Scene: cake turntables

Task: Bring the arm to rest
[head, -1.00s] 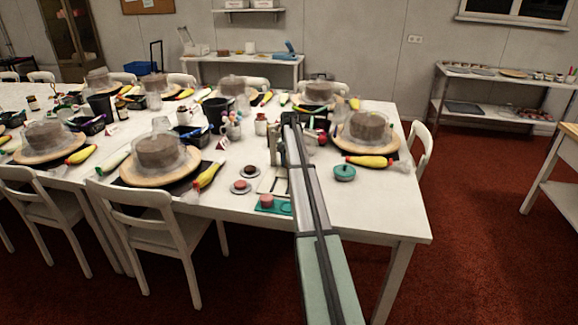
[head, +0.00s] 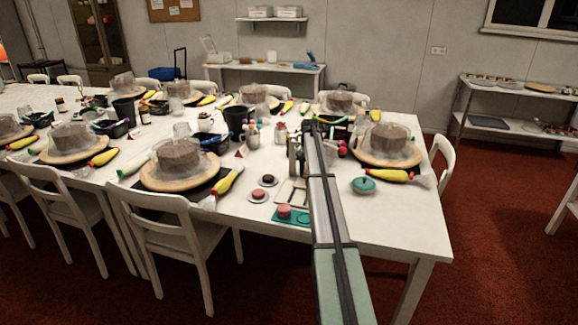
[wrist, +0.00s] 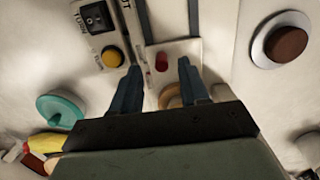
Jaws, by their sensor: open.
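My arm (head: 328,215) reaches from the bottom of the head view out over the near end of the white table (head: 390,222). In the wrist view my gripper (wrist: 160,66) is open, its two dark fingers apart. I see nothing held. Whether the fingers touch anything cannot be told. In the head view the fingers are hard to make out beside a pale upright device.
Cakes on turntables (head: 387,152) stand around. A device with a yellow button (wrist: 112,56) is near the fingers. Chairs (head: 172,240) line the table.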

